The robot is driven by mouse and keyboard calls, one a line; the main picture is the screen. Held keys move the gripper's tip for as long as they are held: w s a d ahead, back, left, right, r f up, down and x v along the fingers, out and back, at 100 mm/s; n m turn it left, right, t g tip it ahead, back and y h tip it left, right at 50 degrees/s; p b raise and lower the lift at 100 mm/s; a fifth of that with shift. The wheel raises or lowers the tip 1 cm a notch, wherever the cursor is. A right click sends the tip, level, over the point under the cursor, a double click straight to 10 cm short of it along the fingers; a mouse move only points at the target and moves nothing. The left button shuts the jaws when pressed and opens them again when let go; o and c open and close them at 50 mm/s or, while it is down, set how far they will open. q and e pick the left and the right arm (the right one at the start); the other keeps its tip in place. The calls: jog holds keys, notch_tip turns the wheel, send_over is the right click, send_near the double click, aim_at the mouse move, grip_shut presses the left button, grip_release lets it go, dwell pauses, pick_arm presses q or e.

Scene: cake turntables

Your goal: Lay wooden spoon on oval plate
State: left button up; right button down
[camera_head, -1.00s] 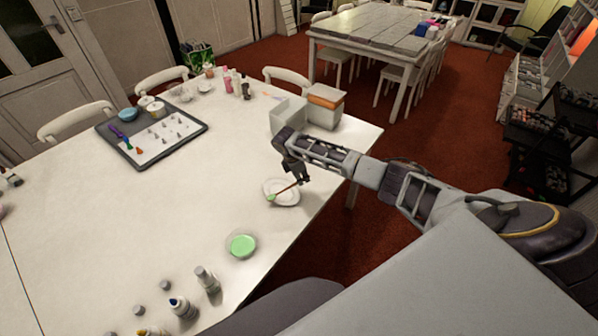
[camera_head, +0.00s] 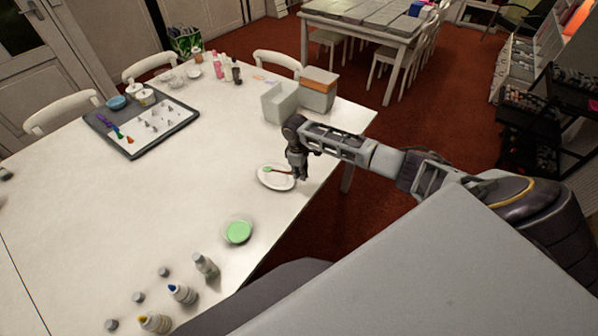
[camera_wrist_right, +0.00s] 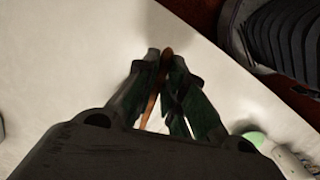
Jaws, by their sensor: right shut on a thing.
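The wooden spoon (camera_head: 282,171) has a red-brown handle and a light green bowl end. In the head view its bowl end is over the white oval plate (camera_head: 264,183), near the table's right edge. I cannot tell whether spoon and plate touch. My right gripper (camera_head: 301,177) points down at the plate's right side, shut on the handle. In the right wrist view the handle (camera_wrist_right: 153,101) shows between the fingers of my right gripper (camera_wrist_right: 165,56); the spoon's bowl end is not clear there. My left gripper is not in view.
A green-filled round dish (camera_head: 238,232) and several bottles (camera_head: 206,266) stand nearer. Pale and orange-topped boxes (camera_head: 318,90) stand behind the gripper. A dark tray (camera_head: 146,152) with small pieces lies at the left. The middle of the white table (camera_head: 150,215) is clear.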

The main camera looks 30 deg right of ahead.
jog(key=shift+m+t, duration=0.3)
jog(key=shift+m, duration=0.1)
jog(key=shift+f, duration=0.15)
jog(key=shift+f+b, duration=2.05)
jog(key=shift+b, duration=0.5)
jog(key=shift+f, duration=0.45)
jog(key=c, duration=1.4)
grip_release()
jog(key=shift+r, duration=0.1)
